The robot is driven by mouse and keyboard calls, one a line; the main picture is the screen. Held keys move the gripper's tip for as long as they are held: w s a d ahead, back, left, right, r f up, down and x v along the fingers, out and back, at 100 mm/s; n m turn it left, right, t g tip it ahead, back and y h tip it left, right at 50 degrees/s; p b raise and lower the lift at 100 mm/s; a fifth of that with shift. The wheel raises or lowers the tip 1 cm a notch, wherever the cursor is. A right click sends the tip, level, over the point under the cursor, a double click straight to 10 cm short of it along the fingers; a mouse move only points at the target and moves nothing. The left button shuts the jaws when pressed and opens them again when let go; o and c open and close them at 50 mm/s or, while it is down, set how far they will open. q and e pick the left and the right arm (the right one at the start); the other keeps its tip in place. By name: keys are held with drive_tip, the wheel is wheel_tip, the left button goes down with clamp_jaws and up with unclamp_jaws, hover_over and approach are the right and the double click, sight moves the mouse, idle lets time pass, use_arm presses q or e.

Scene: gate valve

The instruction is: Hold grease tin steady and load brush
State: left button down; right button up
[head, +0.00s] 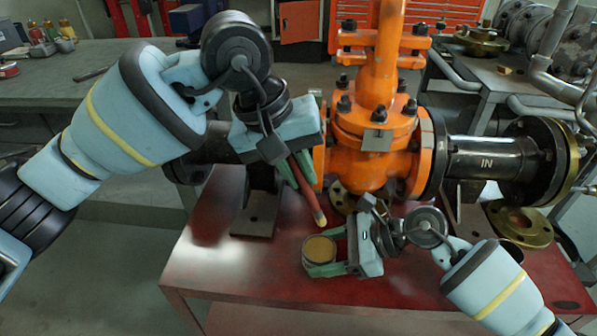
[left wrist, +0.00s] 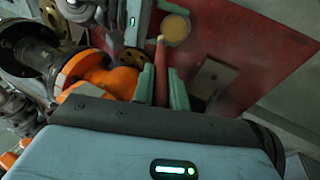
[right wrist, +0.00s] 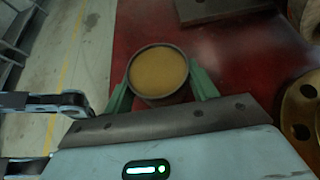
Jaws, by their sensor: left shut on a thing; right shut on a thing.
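The grease tin (head: 319,250) is a dark round tin full of tan grease, standing at the front of the red table. My right gripper (head: 333,252) is shut around its sides, and the tin (right wrist: 158,74) sits between the green fingers in the right wrist view. The brush (head: 309,187) has a red handle and a pale tip. My left gripper (head: 295,172) is shut on its handle and holds it tilted, tip down, above the table. The tip is apart from the tin in the head view. In the left wrist view the brush (left wrist: 161,70) points toward the tin (left wrist: 176,28).
An orange gate valve (head: 375,140) with black flanged pipes stands behind both grippers. A brass flange (head: 520,224) lies at the right of the red table (head: 215,250). A grey workbench (head: 60,85) is at the back left. The table's front left is clear.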

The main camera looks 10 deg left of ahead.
idle(0.3)
drive_tip(key=o, duration=0.8)
drive_tip(key=shift+d, duration=0.1)
